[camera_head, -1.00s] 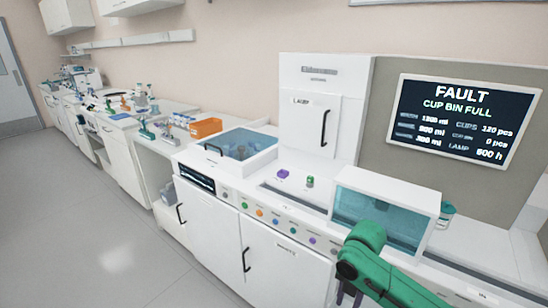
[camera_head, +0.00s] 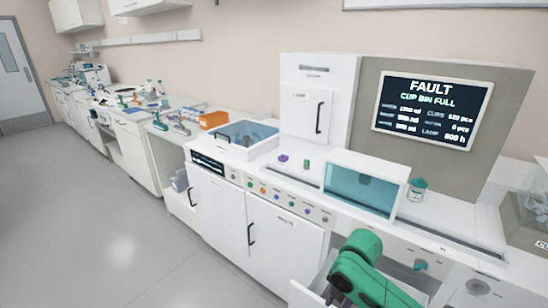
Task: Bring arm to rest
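My green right arm (camera_head: 365,270) comes in at the lower right, in front of the white machine (camera_head: 285,235). A small dark part near the lower end of this arm may belong to my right gripper. It is mostly hidden, so I cannot tell its opening or whether it holds anything. A white drawer (camera_head: 307,291) stands pulled out at the front of the machine beside the arm. My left arm and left gripper are out of view.
The screen (camera_head: 432,110) reads "FAULT, CUP BIN FULL". A teal-windowed box (camera_head: 362,188), a green-lidded jar (camera_head: 417,189) and a clear-lidded bin (camera_head: 234,138) are on the machine. A grey box of clear items (camera_head: 528,222) stands at the right. The floor (camera_head: 95,215) at left is clear.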

